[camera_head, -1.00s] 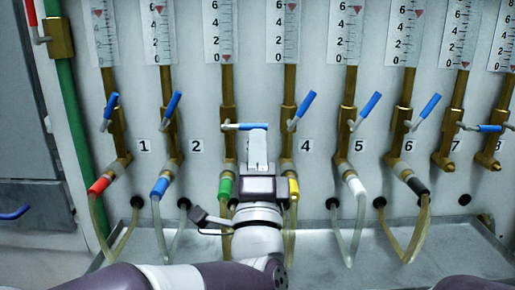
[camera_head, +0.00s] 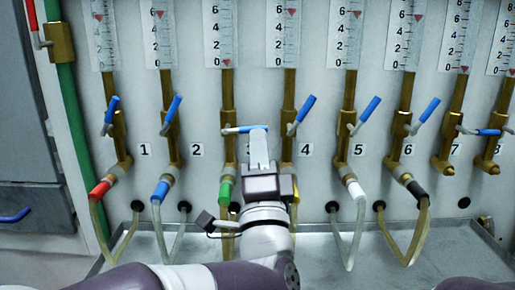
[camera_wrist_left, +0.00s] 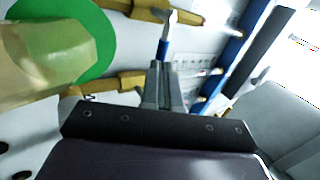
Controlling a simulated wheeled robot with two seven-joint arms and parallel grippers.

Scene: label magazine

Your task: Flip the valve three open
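Valve three is the brass valve (camera_head: 228,97) above the green hose collar (camera_head: 226,190). Its blue handle (camera_head: 243,129) lies level, pointing right, and the gripper partly hides the 3 label. My left gripper (camera_head: 258,132) reaches up from below, with its fingertips at the handle's right end. In the left wrist view the fingers (camera_wrist_left: 163,66) are close together, and the blue handle (camera_wrist_left: 164,48) comes out from between their tips. They look shut on it, though the contact is small. My right gripper is not in view.
Valve four's blue handle (camera_head: 301,115) tilts up close to the right of my gripper, and its yellow collar is partly covered. Handles one, two, five and six also tilt up; seven (camera_head: 482,132) is level. Hoses hang over a metal tray (camera_head: 318,243) below.

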